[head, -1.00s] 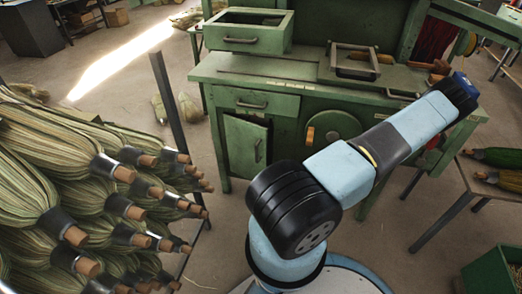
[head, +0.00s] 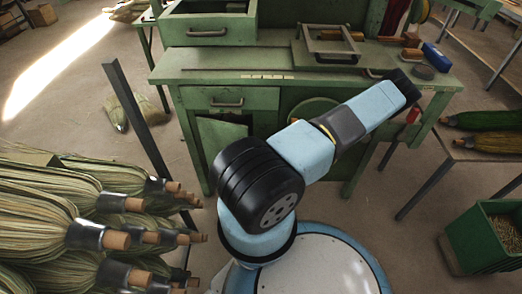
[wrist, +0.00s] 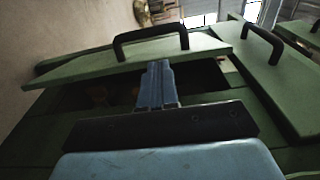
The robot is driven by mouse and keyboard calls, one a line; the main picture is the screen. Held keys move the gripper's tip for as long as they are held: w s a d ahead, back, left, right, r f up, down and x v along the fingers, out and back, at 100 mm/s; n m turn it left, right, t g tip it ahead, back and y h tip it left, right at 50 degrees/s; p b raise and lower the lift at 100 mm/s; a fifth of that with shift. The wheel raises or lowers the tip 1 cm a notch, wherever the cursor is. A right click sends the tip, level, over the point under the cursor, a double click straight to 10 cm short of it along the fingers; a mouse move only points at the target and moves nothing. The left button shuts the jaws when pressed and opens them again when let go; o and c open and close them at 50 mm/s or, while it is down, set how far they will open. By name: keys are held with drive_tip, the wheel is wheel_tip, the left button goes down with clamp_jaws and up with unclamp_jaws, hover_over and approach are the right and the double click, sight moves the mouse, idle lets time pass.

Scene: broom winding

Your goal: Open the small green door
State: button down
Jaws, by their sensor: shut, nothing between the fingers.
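The small green door (head: 222,136) is in the left part of the green workbench, below a drawer, in the head view. My arm hides part of it there. In the wrist view the door (wrist: 95,68) has a black bar handle (wrist: 150,37) and stands ajar, with a dark gap along its near edge. My gripper (wrist: 155,66) is shut and empty. Its fingers reach across the gap to the door's edge, clear of the handle; I cannot tell whether they touch the door. The gripper is hidden in the head view.
The green drawer (head: 230,99) above the door is shut; its handle (wrist: 264,42) shows at right in the wrist view. Broom heads (head: 50,215) and a dark post (head: 135,105) stand to the left. A green bin (head: 480,238) stands at right.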

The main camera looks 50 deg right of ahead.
drive_tip(key=x, duration=0.8)
drive_tip(key=shift+w+a, duration=0.25)
drive_tip(key=shift+s+a, duration=0.1)
drive_tip(key=shift+s, duration=0.05)
